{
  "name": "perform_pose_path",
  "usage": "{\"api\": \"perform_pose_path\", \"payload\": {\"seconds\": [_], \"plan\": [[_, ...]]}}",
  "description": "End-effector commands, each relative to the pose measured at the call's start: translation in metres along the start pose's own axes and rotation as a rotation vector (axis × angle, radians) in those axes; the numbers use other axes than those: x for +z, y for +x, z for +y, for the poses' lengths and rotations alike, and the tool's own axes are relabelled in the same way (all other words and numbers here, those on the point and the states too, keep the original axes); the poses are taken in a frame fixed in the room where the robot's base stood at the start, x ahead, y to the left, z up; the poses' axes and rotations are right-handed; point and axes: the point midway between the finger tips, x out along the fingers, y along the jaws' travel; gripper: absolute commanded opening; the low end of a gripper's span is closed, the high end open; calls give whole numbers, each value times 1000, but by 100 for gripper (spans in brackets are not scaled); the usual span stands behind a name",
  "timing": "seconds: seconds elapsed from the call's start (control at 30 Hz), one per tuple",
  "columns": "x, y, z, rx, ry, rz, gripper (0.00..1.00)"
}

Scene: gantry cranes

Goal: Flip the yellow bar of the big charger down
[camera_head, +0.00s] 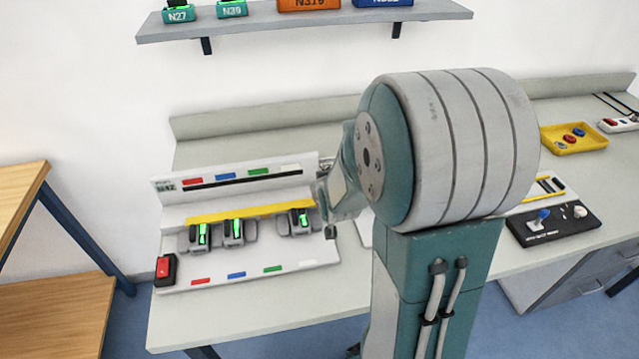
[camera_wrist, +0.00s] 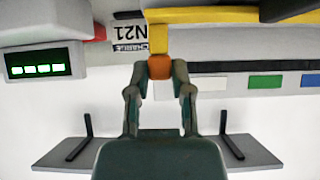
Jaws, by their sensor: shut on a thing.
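The big charger (camera_head: 300,255) is a long white unit on the bench at left in the head view, with red, blue and green marks. Its yellow bar (camera_head: 235,214) runs lengthwise just behind and above several grey batteries with green lights. In the wrist view, which is upside down, the yellow bar (camera_wrist: 225,15) crosses the top and has a short yellow arm ending in an orange grip. My gripper (camera_wrist: 160,70) is shut on that orange grip (camera_wrist: 160,66). In the head view my gripper (camera_head: 326,205) is at the charger's right end, partly hidden by my arm.
A red switch box (camera_head: 165,268) is at the charger's left front corner. A shelf (camera_head: 300,20) with labelled bins hangs above. A yellow tray (camera_head: 572,138) and a black joystick panel (camera_head: 553,226) are on the bench at right. The bench's front left is clear.

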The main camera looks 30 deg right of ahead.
Motion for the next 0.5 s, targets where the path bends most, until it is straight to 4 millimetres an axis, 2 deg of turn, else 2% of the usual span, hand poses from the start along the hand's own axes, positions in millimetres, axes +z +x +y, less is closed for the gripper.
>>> {"api": "perform_pose_path", "payload": {"seconds": [0.03, 0.5], "plan": [[6, -1, -1, -1, -2, -5, 0], [7, -2, 0, 0, -1, 20, 0]]}}
